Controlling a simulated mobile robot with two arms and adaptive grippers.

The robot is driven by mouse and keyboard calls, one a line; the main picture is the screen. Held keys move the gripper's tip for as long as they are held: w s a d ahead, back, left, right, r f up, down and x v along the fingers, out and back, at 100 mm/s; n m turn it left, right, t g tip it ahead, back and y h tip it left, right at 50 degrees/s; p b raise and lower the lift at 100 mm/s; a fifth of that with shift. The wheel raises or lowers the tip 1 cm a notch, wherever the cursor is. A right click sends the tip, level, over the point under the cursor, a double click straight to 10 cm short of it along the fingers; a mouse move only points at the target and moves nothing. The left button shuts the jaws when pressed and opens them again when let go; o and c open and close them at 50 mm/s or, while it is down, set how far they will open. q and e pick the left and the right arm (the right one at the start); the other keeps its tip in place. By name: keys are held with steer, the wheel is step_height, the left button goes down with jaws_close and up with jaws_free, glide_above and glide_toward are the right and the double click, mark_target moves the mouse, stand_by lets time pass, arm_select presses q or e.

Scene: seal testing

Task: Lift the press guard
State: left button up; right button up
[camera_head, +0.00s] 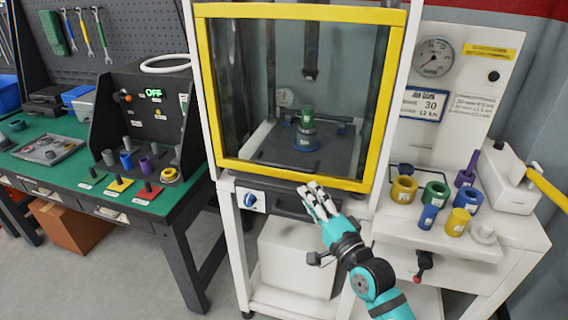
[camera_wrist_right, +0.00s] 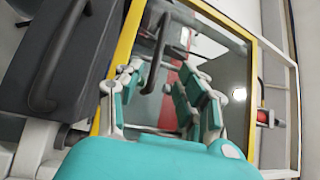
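The press guard (camera_head: 292,174) is a clear panel in a yellow frame at the front of the press. It is down, covering the press opening, and its frame also shows in the wrist view (camera_wrist_right: 133,25). My right gripper (camera_head: 318,202) is at the guard's lower edge, right of its middle, empty. In the wrist view its fingers (camera_wrist_right: 168,92) are spread apart before the panel. I cannot tell whether they touch the frame. A dark bar handle (camera_wrist_right: 62,55) lies left of the fingers in the wrist view. My left gripper is not in view.
Behind the panel, a green-topped part (camera_head: 307,118) stands on a blue base. Right of the press, a white shelf (camera_head: 405,228) holds several coloured rings and plugs. A green bench (camera_head: 85,205) with parts and a dark test box (camera_head: 150,112) stands left.

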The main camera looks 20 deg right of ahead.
mark_target(285, 166)
steer(key=p+x, duration=0.1)
steer(key=x, duration=1.1)
steer(key=shift+w, duration=0.4)
steer(key=shift+f, duration=0.1)
jaws_close()
